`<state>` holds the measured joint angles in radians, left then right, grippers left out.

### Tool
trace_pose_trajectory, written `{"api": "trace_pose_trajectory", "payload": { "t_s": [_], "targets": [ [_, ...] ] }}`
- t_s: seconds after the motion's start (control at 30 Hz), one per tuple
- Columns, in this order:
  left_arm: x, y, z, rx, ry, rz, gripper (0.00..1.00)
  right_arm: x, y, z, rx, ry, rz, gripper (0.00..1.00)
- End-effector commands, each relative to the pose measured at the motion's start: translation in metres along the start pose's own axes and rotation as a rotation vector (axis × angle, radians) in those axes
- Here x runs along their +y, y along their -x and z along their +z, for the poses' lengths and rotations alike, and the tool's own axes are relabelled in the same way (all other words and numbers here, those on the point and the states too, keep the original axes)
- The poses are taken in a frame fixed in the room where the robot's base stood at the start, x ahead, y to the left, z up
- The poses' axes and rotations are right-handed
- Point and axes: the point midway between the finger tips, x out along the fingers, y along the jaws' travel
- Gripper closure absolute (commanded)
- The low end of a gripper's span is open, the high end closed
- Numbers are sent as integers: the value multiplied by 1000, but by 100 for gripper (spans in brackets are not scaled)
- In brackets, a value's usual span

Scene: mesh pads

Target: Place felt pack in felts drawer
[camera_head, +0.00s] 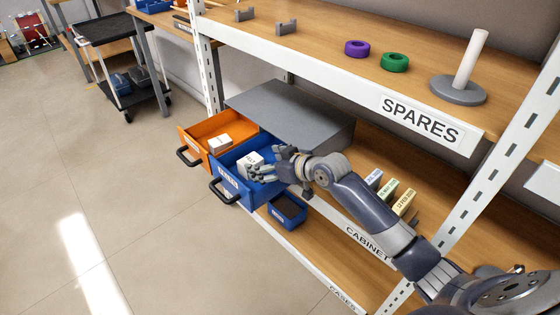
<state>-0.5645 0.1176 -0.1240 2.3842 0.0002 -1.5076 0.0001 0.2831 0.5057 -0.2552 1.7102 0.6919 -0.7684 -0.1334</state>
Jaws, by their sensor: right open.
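Two drawers are pulled out of a grey cabinet (300,110) on the lower shelf: an orange one (186,134) at left and a blue one (225,170) at right. Their label words are too small to read surely. A white pack (249,160) lies in the blue drawer. Another white pack (220,144) sits in the orange drawer. I cannot tell which is the felt pack. My right gripper (268,172) is open over the blue drawer, its fingers just right of the white pack. Whether they touch it is unclear. My left gripper is out of view.
A small blue bin (288,208) stands in front of the cabinet. Several small labelled boxes (389,190) stand behind my right forearm. The "SPARES" shelf above holds a purple ring (356,48), a green ring (394,63) and a grey-based post (458,90). Open floor (140,220) lies left.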

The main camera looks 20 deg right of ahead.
Motion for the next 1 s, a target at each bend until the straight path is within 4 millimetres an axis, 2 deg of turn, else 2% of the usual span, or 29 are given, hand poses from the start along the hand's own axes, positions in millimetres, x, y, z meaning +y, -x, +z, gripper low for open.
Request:
{"api": "trace_pose_trajectory", "payload": {
  "t_s": [0.1, 0.3, 0.47, 0.57, 0.67, 0.77, 0.9, 1.0],
  "targets": [
    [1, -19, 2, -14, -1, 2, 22, 0, 24, 0, -3, 2, 0, 22],
    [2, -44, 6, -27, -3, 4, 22, 0, 55, 0, -2, 2, 0, 22],
    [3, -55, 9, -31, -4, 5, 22, -1, 68, 1, -3, 0, -1, 22],
    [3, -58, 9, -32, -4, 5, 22, -7, 70, 12, -23, -5, -3, 22],
    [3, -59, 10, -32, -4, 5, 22, -25, 69, 50, -95, -17, -2, 22],
    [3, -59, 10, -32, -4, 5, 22, -54, 75, 111, -219, -38, 7, 22],
    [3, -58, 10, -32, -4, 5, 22, -101, 105, 208, -442, -82, 49, 22],
    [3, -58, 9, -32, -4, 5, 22, -128, 137, 263, -593, -116, 90, 22]
  ]
}}
